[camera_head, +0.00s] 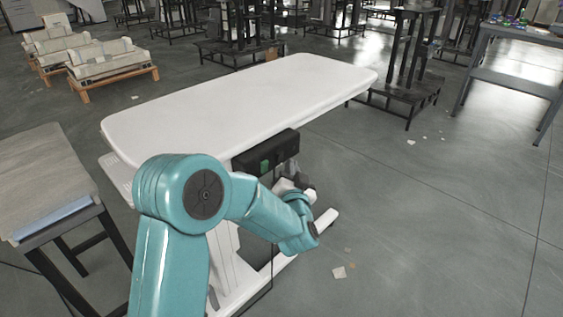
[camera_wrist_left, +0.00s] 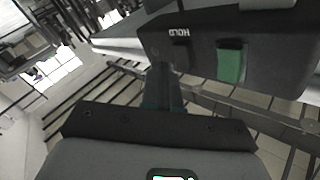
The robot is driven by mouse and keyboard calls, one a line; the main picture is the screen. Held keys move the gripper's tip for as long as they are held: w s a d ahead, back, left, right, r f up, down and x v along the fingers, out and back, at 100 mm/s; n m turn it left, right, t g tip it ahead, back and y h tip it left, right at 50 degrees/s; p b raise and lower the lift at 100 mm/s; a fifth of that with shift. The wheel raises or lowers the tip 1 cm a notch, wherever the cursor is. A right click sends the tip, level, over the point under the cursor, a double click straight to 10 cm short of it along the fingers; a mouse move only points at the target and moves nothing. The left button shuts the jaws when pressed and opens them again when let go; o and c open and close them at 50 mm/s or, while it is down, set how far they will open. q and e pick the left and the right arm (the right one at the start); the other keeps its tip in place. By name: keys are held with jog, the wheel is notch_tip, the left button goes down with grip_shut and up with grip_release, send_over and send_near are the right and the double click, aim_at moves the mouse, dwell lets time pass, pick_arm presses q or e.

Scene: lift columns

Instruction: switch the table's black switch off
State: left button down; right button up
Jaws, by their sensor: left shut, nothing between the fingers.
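The white table (camera_head: 240,100) stands in the middle of the head view. A black control box (camera_head: 284,146) hangs under its near edge, with a green switch (camera_head: 265,166) on its face. In the left wrist view the box (camera_wrist_left: 290,50) bears the word HOLD, a black switch (camera_wrist_left: 182,56) below it and the green switch (camera_wrist_left: 231,63) to the right. My left gripper (camera_wrist_left: 165,75) is shut and empty, its fingertips just below and left of the black switch; I cannot tell whether they touch. It is partly hidden by my arm in the head view (camera_head: 294,182). My right gripper is out of view.
Dark metal stands (camera_head: 400,85) and wooden pallets (camera_head: 110,68) stand behind. The floor (camera_head: 430,230) to the right is open, with small scraps.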

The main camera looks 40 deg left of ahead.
pick_arm(q)
jog(key=d, duration=0.5)
jog(key=shift+s+r, duration=0.2)
jog(key=shift+r, duration=0.2)
